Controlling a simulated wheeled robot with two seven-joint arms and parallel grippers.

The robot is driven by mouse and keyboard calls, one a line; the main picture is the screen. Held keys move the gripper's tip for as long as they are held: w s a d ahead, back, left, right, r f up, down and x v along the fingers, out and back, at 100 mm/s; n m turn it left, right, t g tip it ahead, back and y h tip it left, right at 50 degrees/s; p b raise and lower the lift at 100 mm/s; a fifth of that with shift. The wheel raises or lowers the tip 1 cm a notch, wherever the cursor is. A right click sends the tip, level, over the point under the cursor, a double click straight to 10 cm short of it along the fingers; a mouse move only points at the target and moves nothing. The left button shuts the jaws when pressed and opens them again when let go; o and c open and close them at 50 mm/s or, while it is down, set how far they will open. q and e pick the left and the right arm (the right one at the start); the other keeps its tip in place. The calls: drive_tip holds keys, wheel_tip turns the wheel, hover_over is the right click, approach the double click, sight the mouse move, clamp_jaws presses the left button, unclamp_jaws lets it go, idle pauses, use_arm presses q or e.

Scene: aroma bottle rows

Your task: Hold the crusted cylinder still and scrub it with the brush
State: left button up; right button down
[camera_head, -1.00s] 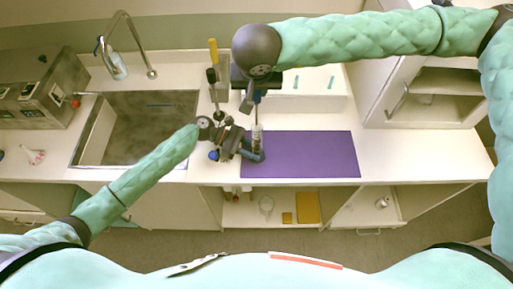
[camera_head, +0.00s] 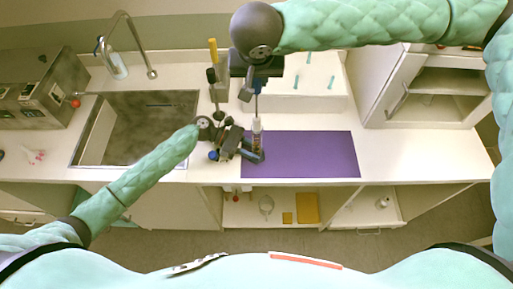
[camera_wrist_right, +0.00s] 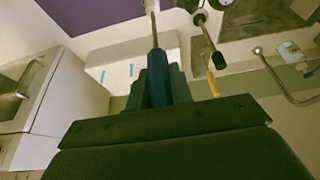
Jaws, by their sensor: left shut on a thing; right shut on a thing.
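My left gripper (camera_head: 250,153) is at the left edge of the purple mat (camera_head: 315,155), shut on the cylinder (camera_head: 257,142), a small pale and brownish upright piece. The gripper partly hides it. My right gripper (camera_head: 258,80) is above and behind it, shut on the blue handle of the brush (camera_head: 257,104). The brush's thin shaft points down to the cylinder's top. The blue handle also shows in the right wrist view (camera_wrist_right: 158,82), between the dark fingers. I cannot tell whether the bristles are inside the cylinder or just at its mouth.
A sink (camera_head: 135,130) with a tap (camera_head: 135,40) lies at the left. A yellow-handled tool (camera_head: 212,50) and a black-handled tool (camera_head: 211,76) stand behind my left gripper. The mat's right part is clear.

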drive_tip(key=shift+r, duration=0.1)
drive_tip(key=shift+r, duration=2.95)
use_arm(q)
drive_tip(key=o, duration=0.8)
drive_tip(key=shift+o, duration=0.2)
drive_tip(key=v, duration=1.2)
drive_tip(key=shift+w, duration=0.1)
